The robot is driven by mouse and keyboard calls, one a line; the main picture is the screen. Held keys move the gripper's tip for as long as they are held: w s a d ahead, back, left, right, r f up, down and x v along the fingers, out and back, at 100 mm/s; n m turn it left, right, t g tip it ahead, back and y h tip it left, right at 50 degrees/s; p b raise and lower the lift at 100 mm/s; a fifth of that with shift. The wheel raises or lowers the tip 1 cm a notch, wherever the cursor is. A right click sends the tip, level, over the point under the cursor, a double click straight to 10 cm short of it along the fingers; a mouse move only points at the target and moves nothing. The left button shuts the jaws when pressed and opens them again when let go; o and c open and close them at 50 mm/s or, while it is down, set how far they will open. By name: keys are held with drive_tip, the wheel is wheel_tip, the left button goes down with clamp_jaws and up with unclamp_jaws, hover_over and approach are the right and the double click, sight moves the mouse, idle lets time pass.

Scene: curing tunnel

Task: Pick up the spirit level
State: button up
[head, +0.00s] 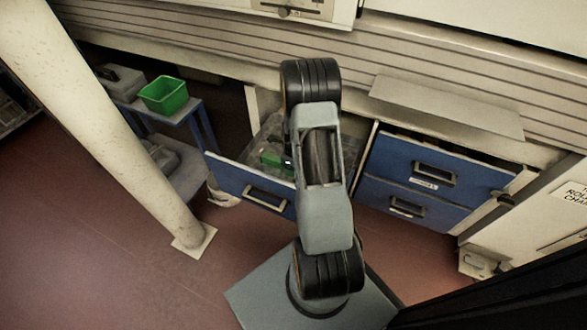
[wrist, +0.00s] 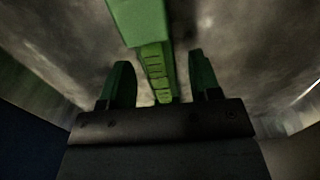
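The spirit level (wrist: 148,40) looks like a green bar with a ridged side face in the wrist view. It runs from the top edge down between the fingers of my gripper (wrist: 159,72). My gripper is open, with a visible gap between each finger and the bar. The bar's lower end is hidden behind the gripper body. In the head view, a green piece (head: 272,157) shows inside the open blue drawer (head: 228,175), just left of my arm. It is too small to tell there whether it is the level. My arm hides the gripper in that view.
The drawer's walls rise on both sides in the wrist view. Closed-looking blue drawers (head: 407,172) stand to the right. A slanted pale post (head: 120,130) stands to the left. A green bin (head: 164,95) sits on a blue-framed stand behind it. Red floor is clear at lower left.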

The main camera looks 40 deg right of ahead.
drive_tip(key=c, duration=1)
drive_tip(key=shift+o, duration=0.2)
